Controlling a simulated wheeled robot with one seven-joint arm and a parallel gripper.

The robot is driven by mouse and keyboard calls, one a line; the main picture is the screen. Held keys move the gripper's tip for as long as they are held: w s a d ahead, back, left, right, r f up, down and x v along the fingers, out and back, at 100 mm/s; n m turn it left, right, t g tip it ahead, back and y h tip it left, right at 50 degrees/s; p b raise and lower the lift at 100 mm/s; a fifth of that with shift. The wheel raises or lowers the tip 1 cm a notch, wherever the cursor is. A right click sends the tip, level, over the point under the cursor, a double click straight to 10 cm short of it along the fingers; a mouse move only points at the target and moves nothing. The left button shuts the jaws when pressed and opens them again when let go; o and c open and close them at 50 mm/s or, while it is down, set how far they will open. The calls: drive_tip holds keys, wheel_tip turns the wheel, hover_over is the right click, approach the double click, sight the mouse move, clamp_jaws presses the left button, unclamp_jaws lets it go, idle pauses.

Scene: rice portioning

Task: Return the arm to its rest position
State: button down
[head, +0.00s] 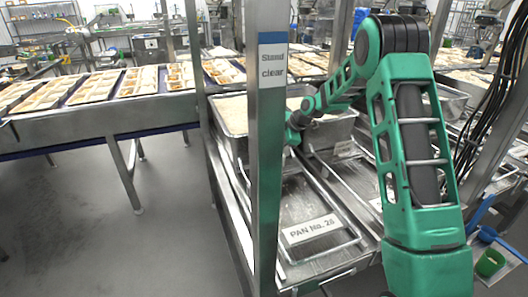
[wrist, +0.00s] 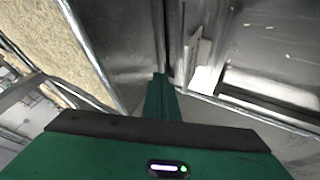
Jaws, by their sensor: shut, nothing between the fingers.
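My green arm (head: 425,215) reaches up from the lower right, bends at the top and runs down towards the middle of the head view. My gripper (wrist: 161,97) shows in the wrist view as a narrow green tip, shut and empty. It is beside the metal wall of a pan of rice (wrist: 62,38), which lies to its left. In the head view the end of the arm is low beside the rice pan (head: 234,118), and the upright post partly hides that area. I cannot tell whether the gripper touches the pan.
A steel post (head: 268,180) with a "Stand clear" sign (head: 272,62) stands in front. A rack with a "PAN No. 28" label (head: 311,230) lies below the arm. A conveyor with food trays (head: 93,88) runs at left. A green cup (head: 490,263) is at lower right.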

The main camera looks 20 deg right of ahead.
drive_tip(key=s+d+r+m+g+h, duration=0.1)
drive_tip(key=s+d+r+m, duration=0.3)
drive_tip(key=s, duration=0.5)
drive_tip(key=s+d+r+m+g+h, duration=0.15)
drive_tip(key=s+d+r+m, duration=0.3)
drive_tip(key=s, duration=0.45)
drive_tip(key=s+d+r+m+h, duration=0.2)
drive_tip(key=s+d+r+m, duration=0.15)
drive_tip(key=s, duration=0.55)
drive_tip(key=s+d+m+g, duration=0.1)
drive_tip(key=s+m, duration=0.5)
drive_tip(key=s, duration=0.8)
drive_tip(key=s+d+f+m+g, duration=0.1)
drive_tip(key=s+m, duration=0.5)
drive_tip(key=s, duration=0.9)
drive_tip(key=shift+s+f+g, duration=0.2)
drive_tip(key=shift+g, duration=0.35)
drive_tip(key=shift+h, duration=0.25)
drive_tip(key=shift+w+f, duration=0.25)
drive_tip(key=shift+w, duration=0.4)
